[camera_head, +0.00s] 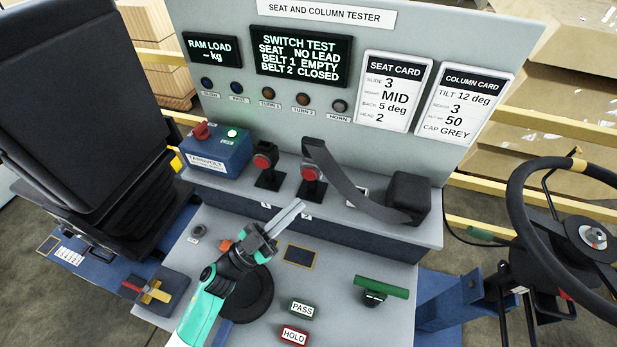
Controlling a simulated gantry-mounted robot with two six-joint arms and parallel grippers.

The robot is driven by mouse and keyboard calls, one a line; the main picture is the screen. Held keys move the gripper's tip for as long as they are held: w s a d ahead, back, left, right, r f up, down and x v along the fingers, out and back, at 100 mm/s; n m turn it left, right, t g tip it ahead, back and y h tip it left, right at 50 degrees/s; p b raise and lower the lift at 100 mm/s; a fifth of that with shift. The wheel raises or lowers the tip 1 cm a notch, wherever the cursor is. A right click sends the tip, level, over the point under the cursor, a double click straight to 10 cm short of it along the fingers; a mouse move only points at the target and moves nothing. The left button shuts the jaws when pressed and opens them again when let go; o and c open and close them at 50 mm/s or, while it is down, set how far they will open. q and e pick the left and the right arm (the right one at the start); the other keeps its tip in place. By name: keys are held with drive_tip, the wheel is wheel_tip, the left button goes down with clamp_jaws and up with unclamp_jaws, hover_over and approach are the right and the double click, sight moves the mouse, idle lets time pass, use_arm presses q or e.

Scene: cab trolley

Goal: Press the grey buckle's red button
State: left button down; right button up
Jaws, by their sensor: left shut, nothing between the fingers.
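Two buckles with red buttons stand on the bench ledge. The left buckle (267,178) has no belt in it. The right buckle (310,189) has a dark grey belt (345,187) running from its top to a black block (408,196); its red button (310,173) faces forward. Both bodies look dark, so I cannot tell by colour which is the grey one. My left gripper (298,208) is shut and empty, its fingertips below and in front of the right buckle, apart from it. My right gripper is not in view.
A blue box (216,150) with a red knob is left of the buckles. PASS (303,307) and HOLD (294,335) buttons and a green-handled item (381,287) are in front. A steering wheel (517,190) stands right, a seat (75,80) left.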

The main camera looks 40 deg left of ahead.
sight(314, 175)
use_arm(q)
drive_tip(key=shift+w+a+b, duration=0.15)
drive_tip(key=shift+w+a, duration=0.25)
drive_tip(key=shift+w, duration=0.35)
drive_tip(key=shift+w+a+b, duration=0.15)
drive_tip(key=shift+w+a, duration=0.2)
drive_tip(key=shift+w, duration=0.4)
drive_tip(key=shift+w+a+b, duration=0.15)
drive_tip(key=shift+w+a, duration=0.25)
drive_tip(key=shift+w, duration=0.35)
drive_tip(key=shift+w+a, duration=0.2)
drive_tip(key=shift+w, duration=0.2)
drive_tip(key=shift+w+a, duration=0.25)
drive_tip(key=shift+w, duration=0.15)
idle(0.9)
drive_tip(key=shift+s+d, duration=0.1)
drive_tip(key=shift+s+d+p, duration=0.35)
drive_tip(key=shift+s+p, duration=0.2)
drive_tip(key=shift+s, duration=0.15)
